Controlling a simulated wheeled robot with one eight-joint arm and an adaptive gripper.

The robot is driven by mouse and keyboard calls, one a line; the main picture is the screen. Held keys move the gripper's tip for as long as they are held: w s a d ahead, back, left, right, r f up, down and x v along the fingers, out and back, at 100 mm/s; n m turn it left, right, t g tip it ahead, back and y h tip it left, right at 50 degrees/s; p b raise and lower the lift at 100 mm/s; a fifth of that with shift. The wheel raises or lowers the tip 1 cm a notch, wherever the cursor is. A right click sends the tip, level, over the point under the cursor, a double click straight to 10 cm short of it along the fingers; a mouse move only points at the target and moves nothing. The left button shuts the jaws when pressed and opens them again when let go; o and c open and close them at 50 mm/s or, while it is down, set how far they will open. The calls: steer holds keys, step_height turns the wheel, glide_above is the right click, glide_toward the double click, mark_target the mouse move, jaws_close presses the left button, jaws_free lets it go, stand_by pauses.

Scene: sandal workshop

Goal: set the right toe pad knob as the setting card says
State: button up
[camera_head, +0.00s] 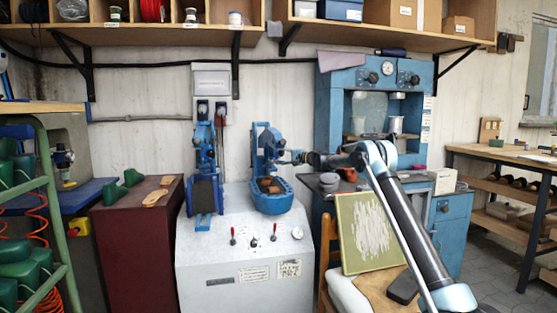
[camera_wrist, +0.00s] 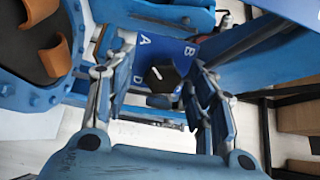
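The dark, many-sided toe pad knob (camera_wrist: 165,80) sits by a blue plate (camera_wrist: 165,50) in the wrist view. Its white mark points to the picture's upper left. The letters A, B and D show around it; other lettering is hidden. My gripper (camera_wrist: 158,92) is open, one finger on each side of the knob, with gaps visible. In the head view my gripper (camera_head: 297,157) is at the right side of the right blue toe machine (camera_head: 267,165); the knob is too small to make out there. Two labels (camera_head: 289,268) are on the white cabinet front, unreadable; I cannot tell which is the setting card.
The left blue machine (camera_head: 205,165) stands on the same white cabinet (camera_head: 240,245), with red-handled levers and a gauge (camera_head: 297,232). A blue press (camera_head: 375,110) stands behind my arm. A chair with a green-framed board (camera_head: 368,232) is close below my arm. A brown cabinet (camera_head: 135,235) is at left.

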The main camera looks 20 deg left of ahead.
steer(key=s+d, duration=0.1)
steer(key=d, duration=1.1)
steer(key=shift+s, duration=0.15)
